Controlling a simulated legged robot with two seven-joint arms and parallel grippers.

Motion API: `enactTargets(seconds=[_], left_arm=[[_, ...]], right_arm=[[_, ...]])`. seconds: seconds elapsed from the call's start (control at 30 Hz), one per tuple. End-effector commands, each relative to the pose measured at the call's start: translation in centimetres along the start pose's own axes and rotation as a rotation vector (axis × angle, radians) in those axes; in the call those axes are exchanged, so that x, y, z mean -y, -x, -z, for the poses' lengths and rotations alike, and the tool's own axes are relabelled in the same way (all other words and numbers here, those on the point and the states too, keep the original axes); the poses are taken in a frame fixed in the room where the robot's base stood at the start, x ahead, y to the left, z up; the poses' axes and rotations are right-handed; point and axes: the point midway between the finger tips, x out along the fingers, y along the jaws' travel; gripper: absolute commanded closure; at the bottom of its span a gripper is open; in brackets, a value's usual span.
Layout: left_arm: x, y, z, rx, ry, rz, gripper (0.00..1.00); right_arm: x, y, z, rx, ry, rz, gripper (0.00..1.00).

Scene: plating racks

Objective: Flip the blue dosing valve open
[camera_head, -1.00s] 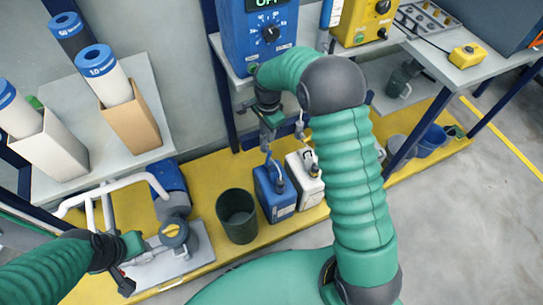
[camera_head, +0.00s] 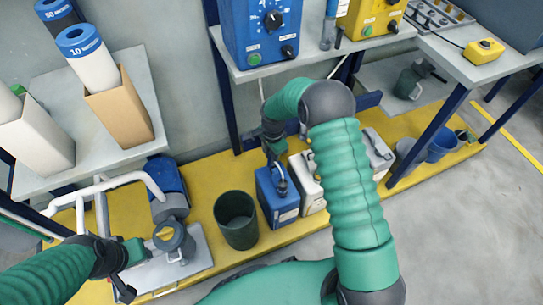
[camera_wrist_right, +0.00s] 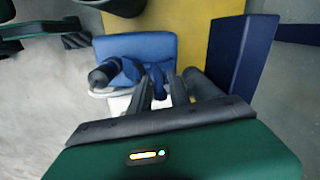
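The blue canister (camera_head: 277,204) stands on the yellow platform, with a dark spout and fitting (camera_head: 281,183) on its top. In the right wrist view, the blue canister (camera_wrist_right: 140,48) has a dark round nozzle (camera_wrist_right: 98,77) and a small blue lever-like part (camera_wrist_right: 131,70) on it. My right gripper (camera_head: 274,155) is just above the canister top, partly covered by my own arm. In the wrist view its fingers (camera_wrist_right: 172,84) are apart, close to the blue part; contact cannot be told. My left gripper (camera_head: 124,288) is at lower left near white pipes.
A white canister (camera_head: 306,184) stands right beside the blue one, and a dark green bucket (camera_head: 236,224) to its left. A blue machine with a dial (camera_head: 250,35) sits on the bench (camera_head: 300,62) above. White pipes (camera_head: 100,196) stand near my left arm.

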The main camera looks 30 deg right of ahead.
Motion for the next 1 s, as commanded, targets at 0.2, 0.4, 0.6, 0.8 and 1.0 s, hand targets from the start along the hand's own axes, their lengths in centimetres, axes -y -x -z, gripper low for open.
enactTargets(seconds=[0.2, 0.4, 0.6, 0.8, 1.0], left_arm=[[0.0, 0.0, 0.0, 0.0, 0.0, 0.0, 0.64], [0.0, 0.0, 0.0, 0.0, 0.0, 0.0, 0.64], [0.0, 0.9, 0.2, 0.0, 0.0, 0.0, 0.64], [0.0, 1.4, 0.3, 0.0, 0.0, 0.0, 0.64], [0.0, 1.4, 0.3, 0.0, 0.0, 0.0, 0.64]], right_arm=[[0.0, 0.0, -0.1, 0.0, 0.001, 0.0, 1.0], [0.1, 0.1, -0.2, 0.001, 0.002, 0.001, 1.0], [0.0, 0.1, -0.5, -0.08, 0.013, -0.02, 1.0], [-0.1, -0.1, -0.3, -0.213, 0.017, -0.047, 1.0], [0.0, -0.1, -0.2, -0.256, 0.015, -0.051, 1.0]])
